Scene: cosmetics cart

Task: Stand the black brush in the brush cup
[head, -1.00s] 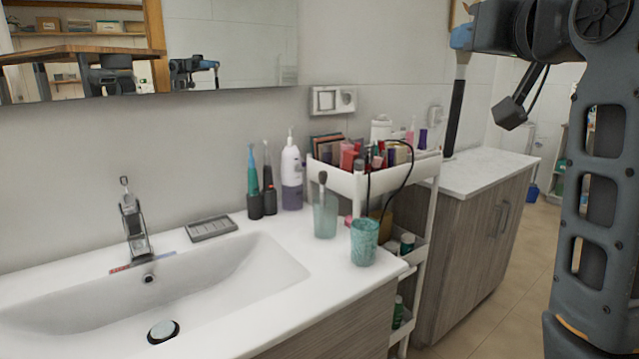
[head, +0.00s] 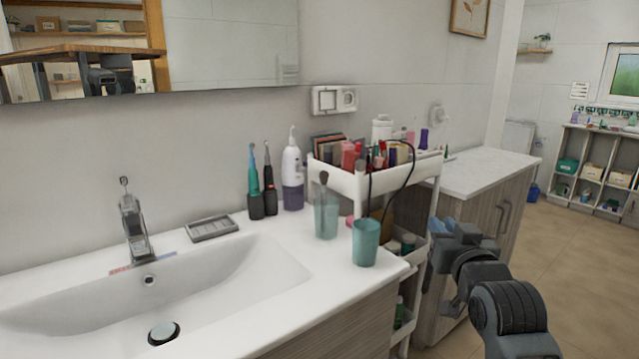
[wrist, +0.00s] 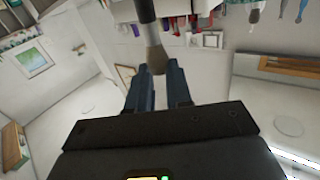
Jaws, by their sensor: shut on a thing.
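In the wrist view my gripper (wrist: 158,70) is shut on the black brush (wrist: 147,12). Its brown bristles lie at the fingertips, and its dark handle runs away from them past the top edge. In the head view my gripper (head: 435,228) is low, right of the cart; the brush cannot be made out there. A translucent greenish cup (head: 326,220) on the counter has another brush standing in it, bristles up. A teal cup (head: 365,246) stands in front, near the counter's right end. I cannot tell which is the brush cup. My gripper is apart from both.
The white cart (head: 345,183) beside the counter is full of cosmetics, with a black cord looping over it. Two electric toothbrushes (head: 262,200) and a bottle (head: 292,175) stand by the wall. The sink (head: 200,275) is at left, a cabinet (head: 490,215) at right.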

